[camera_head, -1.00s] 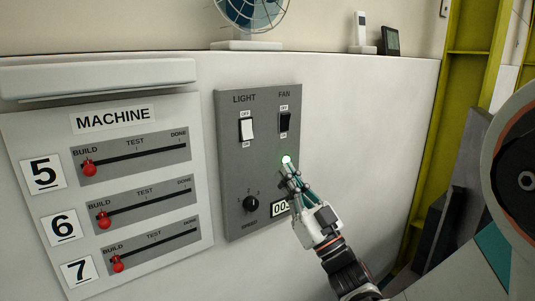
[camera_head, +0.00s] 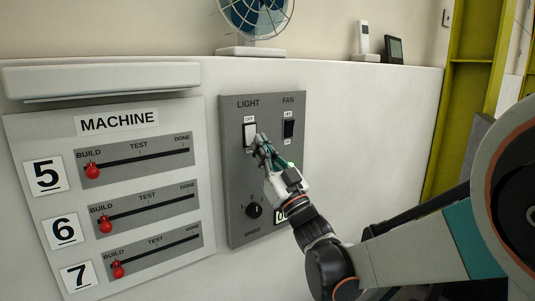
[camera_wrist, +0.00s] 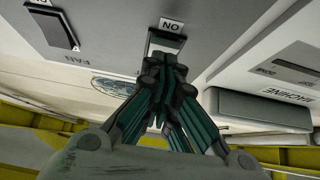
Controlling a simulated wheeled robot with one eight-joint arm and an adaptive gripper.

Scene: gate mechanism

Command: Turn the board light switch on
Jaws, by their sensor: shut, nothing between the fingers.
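The white light switch (camera_head: 250,131) is on the grey board (camera_head: 237,190), under the LIGHT label, with an OFF tag above it. My gripper (camera_head: 262,143) is shut and empty, its fingertips at the lower right of the light switch. In the wrist view my gripper (camera_wrist: 165,68) covers most of the light switch (camera_wrist: 164,42), with the ON tag showing beside it. I cannot tell whether the fingertips touch the switch. The black fan switch (camera_head: 288,129) is to the right; it also shows in the wrist view (camera_wrist: 50,27).
A speed knob (camera_head: 254,210) and a partly hidden number display (camera_head: 281,215) are low on the board. The machine panel (camera_head: 120,200) with red sliders stands to the left. A fan (camera_head: 252,20) sits on the ledge above. The wall right of the board is clear.

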